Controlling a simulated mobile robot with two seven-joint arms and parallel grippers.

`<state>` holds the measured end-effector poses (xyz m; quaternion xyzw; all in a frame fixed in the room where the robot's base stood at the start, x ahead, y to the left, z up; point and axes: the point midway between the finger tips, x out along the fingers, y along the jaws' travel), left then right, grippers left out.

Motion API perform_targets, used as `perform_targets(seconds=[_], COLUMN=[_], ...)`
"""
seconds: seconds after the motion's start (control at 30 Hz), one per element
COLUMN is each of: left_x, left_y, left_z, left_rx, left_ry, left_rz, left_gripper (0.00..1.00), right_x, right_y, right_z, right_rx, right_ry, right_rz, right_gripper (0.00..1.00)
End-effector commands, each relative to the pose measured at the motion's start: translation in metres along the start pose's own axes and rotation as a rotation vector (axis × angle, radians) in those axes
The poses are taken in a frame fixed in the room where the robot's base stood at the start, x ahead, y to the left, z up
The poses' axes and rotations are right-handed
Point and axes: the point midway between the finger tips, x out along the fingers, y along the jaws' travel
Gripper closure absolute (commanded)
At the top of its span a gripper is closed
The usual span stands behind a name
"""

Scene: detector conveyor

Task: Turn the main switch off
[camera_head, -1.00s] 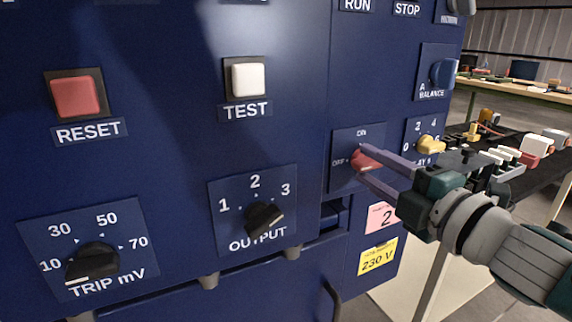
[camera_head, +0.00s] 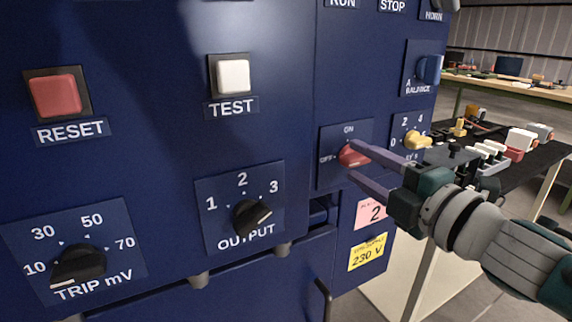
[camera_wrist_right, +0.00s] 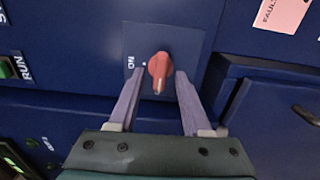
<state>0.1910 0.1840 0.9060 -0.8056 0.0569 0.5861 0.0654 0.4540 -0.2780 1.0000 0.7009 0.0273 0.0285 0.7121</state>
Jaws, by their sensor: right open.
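The main switch is a red knob (camera_head: 353,155) on a blue plate with ON above it and OFF at its left. It also shows in the right wrist view (camera_wrist_right: 160,66), where its narrow end with a pale mark points down, away from the ON label at its left. The knob appears to point toward OFF in the head view. My right gripper (camera_head: 351,158) is open, with its purple fingers above and below the knob. In the right wrist view the fingers (camera_wrist_right: 157,78) stand on either side of it with gaps. My left gripper is out of view.
A yellow knob (camera_head: 417,141) and a blue balance knob (camera_head: 430,69) sit to the right. The output knob (camera_head: 251,217) is at lower left. A pink label (camera_head: 371,213) and a yellow 230 V label (camera_head: 367,252) are below. A conveyor (camera_head: 540,160) stands beyond the cabinet.

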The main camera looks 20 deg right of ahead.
Motion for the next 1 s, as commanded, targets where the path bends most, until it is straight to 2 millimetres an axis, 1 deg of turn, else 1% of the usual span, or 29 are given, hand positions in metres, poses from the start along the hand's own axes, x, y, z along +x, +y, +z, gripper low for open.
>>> perform_targets(seconds=[0.17, 0.3, 0.4, 0.5, 0.67, 1.0], left_x=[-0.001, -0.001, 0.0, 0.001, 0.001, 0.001], left_y=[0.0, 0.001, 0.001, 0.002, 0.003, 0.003], left_z=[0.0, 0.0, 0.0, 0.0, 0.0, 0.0], left_rx=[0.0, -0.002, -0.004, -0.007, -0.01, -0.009], left_ry=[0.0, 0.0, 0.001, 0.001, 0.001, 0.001], left_rz=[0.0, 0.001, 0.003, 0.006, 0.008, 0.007], left_gripper=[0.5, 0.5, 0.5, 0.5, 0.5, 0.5], right_x=[-0.029, -0.056, -0.072, -0.084, -0.093, -0.093], right_y=[-0.001, -0.002, -0.001, -0.001, 0.0, 0.0], right_z=[0.0, 0.0, 0.0, 0.0, 0.0, 0.0], right_rx=[0.0, 0.001, 0.0, 0.001, -0.001, -0.001], right_ry=[0.0, -0.001, 0.0, -0.001, 0.0, 0.0], right_rz=[-0.004, -0.004, -0.003, -0.002, 0.0, 0.001], right_gripper=[0.51, 0.51, 0.51, 0.51, 0.51, 0.51])
